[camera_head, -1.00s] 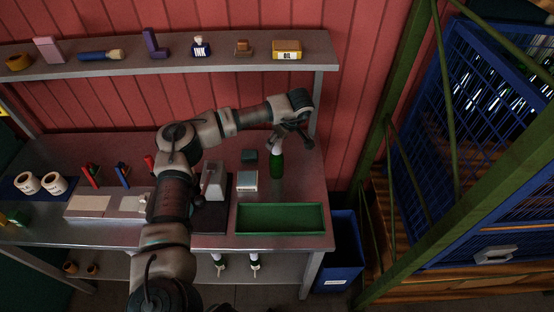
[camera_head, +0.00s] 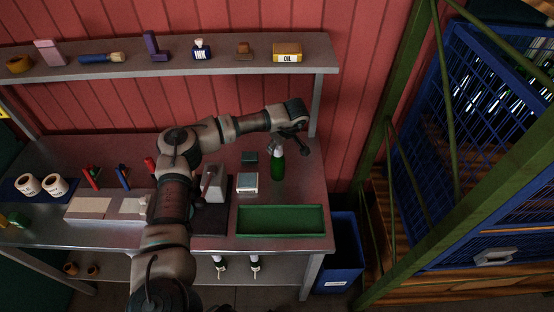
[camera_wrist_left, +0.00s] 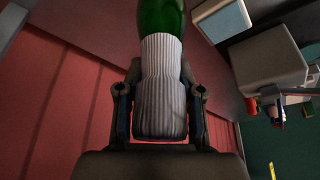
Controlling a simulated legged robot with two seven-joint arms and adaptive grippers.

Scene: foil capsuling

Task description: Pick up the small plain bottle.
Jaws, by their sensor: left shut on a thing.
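The small plain bottle (camera_head: 277,168) is green with a pale top and stands upright on the workbench, behind the green tray. In the left wrist view its green body (camera_wrist_left: 161,15) is at the top and its white ribbed neck cover (camera_wrist_left: 160,85) points toward my palm. My left gripper (camera_head: 276,147) comes from above and is shut on the bottle's neck. Its two fingers (camera_wrist_left: 160,105) lie on either side of the ribbed cover in the left wrist view. The gripper partly hides the bottle's top in the head view. My right gripper is not in view.
The green tray (camera_head: 281,233) lies at the bench's front right. A pale square block (camera_head: 247,183) and a dark box (camera_head: 249,158) are left of the bottle. A grey device (camera_head: 214,185) stands farther left. The shelf (camera_head: 170,62) runs above; a blue bin (camera_head: 340,255) is right.

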